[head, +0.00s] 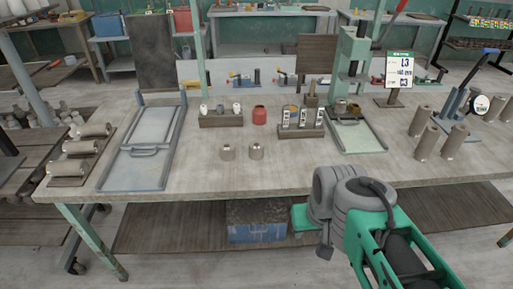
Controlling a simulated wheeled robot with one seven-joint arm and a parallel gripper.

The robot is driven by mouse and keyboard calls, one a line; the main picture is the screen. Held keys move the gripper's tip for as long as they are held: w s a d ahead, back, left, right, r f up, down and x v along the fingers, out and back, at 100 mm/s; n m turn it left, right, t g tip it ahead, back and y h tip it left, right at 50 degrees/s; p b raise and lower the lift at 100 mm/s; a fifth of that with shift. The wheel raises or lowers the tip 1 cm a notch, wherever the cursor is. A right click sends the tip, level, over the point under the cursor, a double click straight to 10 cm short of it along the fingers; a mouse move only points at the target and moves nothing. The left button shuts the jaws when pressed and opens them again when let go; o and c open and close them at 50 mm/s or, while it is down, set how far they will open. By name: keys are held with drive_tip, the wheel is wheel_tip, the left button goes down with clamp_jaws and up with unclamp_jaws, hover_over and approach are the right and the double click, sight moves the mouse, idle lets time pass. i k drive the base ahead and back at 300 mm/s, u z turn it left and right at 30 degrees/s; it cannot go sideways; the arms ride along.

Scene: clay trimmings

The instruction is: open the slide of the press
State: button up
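A green upright press (352,62) stands at the back right of the workbench, with a red lever (398,10) at its upper right. A pale green flat tray (362,143) with a raised rim lies at its foot; I cannot tell if this is its slide. At the left of the bench lies a blue-grey framed panel (150,128) with a bar handle (145,152) near its middle. My arm reaches in from the lower right. My gripper (325,245) is low in front of the bench edge, apart from the press; its fingers are not clear.
On the workbench (215,178) stand two small metal cylinders (242,153), a red jar (259,115) and two racks (300,130). Metal cylinders (440,140), a gauge stand (465,100) and a sign (398,72) are at right. The front middle of the bench is clear.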

sight(354, 110)
drive_tip(key=z, duration=0.75)
drive_tip(key=i, duration=0.95)
drive_tip(key=u, duration=0.15)
